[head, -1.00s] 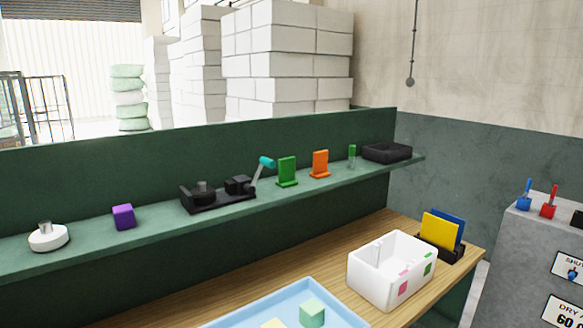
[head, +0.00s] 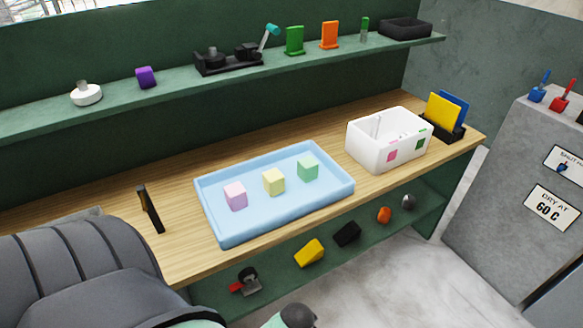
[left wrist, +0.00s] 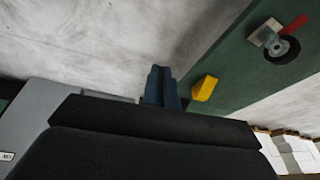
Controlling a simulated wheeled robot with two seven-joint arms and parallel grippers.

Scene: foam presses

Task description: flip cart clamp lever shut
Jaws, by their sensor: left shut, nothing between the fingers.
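A black clamp fixture (head: 228,62) stands on the upper green shelf in the head view. Its lever (head: 269,36) has a teal grip and is tilted up, to the right of the fixture's body. My left gripper shows in the left wrist view (left wrist: 161,86), with its blue fingers shut together and empty. It is well away from the teal lever, which is out of that view. My right gripper is not in view.
A blue tray (head: 222,229) with coloured blocks and a white box (head: 370,154) are on the wooden table. The lower shelf holds a yellow block (head: 309,253) and a red-tabbed caster (head: 247,281), also in the left wrist view (left wrist: 277,43). A grey machine (head: 500,180) stands right.

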